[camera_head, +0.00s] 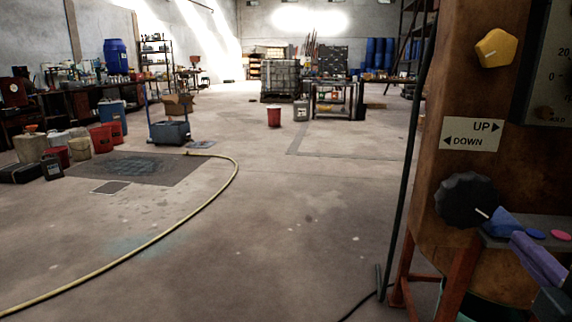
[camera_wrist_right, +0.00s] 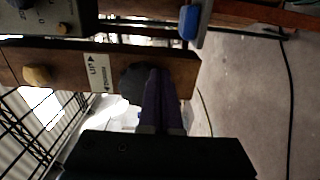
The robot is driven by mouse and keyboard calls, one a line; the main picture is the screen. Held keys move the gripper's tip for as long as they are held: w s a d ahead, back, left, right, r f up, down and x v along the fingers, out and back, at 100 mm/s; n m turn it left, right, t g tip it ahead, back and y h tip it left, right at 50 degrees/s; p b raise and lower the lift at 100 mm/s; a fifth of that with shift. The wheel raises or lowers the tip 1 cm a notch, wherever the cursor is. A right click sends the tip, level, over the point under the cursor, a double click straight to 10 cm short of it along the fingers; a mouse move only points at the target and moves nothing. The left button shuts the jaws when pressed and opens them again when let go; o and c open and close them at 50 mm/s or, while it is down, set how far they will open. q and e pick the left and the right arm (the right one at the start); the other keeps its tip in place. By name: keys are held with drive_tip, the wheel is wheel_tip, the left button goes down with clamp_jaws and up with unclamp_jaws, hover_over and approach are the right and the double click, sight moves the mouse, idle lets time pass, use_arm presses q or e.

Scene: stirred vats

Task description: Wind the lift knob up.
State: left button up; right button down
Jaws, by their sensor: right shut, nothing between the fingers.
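The lift knob (camera_head: 466,199) is a large black scalloped knob on the brown, rusty column, below a sign (camera_head: 471,134) reading UP with an arrow right and DOWN with an arrow left. A short pale line shows at its lower right edge. In the right wrist view the fingers (camera_wrist_right: 158,80) overlap part of the knob (camera_wrist_right: 131,83); contact cannot be told. My left gripper is not in view.
A yellow knob (camera_head: 496,48) sits above the sign, beside a dial panel (camera_head: 552,60). A dark pole stands left of the column. Open floor lies beyond.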

drive_tip(key=shift+s+a, duration=0.1)
drive_tip(key=shift+s, duration=0.5)
drive_tip(key=n+p, duration=0.2)
drive_tip(key=n, duration=1)
approach(464, 198)
wheel_tip(464, 198, up, 5)
drive_tip(key=w+d, duration=0.1)
drive_tip(key=d, duration=0.1)
drive_tip(key=shift+x, duration=3.3)
drive_tip(key=shift+f+b, duration=0.4)
drive_tip(key=shift+b, duration=0.05)
